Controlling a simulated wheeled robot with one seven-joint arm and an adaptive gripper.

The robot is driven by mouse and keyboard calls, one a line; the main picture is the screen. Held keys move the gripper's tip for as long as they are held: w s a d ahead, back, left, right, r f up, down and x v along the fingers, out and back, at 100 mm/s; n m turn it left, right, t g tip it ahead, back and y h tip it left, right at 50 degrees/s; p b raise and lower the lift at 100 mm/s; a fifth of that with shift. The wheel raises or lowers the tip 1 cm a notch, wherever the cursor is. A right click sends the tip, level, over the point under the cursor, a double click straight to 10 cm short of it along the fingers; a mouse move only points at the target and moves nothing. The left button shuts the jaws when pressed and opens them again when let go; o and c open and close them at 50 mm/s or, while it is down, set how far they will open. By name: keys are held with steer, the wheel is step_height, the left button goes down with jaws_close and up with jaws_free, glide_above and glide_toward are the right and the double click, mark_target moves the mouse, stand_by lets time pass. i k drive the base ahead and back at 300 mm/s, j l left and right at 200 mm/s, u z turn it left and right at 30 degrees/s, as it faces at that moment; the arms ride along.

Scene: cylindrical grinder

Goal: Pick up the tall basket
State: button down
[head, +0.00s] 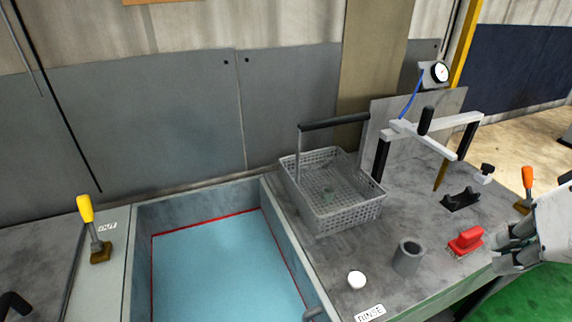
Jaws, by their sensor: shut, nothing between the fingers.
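A grey mesh basket (345,216) stands upright on the worn grey worktop, to the right of the blue tank. A tall upright at its back left carries a dark bar handle (335,123) that reaches over the basket to the right. Something small and greenish shows inside, too unclear to name. My gripper (502,251) is at the right edge of the head view, partly cut off. It is shut and empty, well to the right of the basket and apart from it, near the red-handled brush.
A blue liquid tank (225,265) lies left of the basket. Yellow (88,212) and orange (527,180) levers stand at either side.

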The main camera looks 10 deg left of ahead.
mark_target(359, 199)
steer(key=j+u, duration=0.1)
steer(key=u, duration=0.3)
steer(key=k+j+u, duration=0.1)
steer(key=u, duration=0.25)
steer(key=j+u, duration=0.1)
steer(key=u, duration=0.3)
steer(key=z, duration=0.8)
steer(key=i+l+u, duration=0.1)
steer(key=l+u, duration=0.55)
steer(key=u, duration=0.2)
steer(key=l+u, duration=0.4)
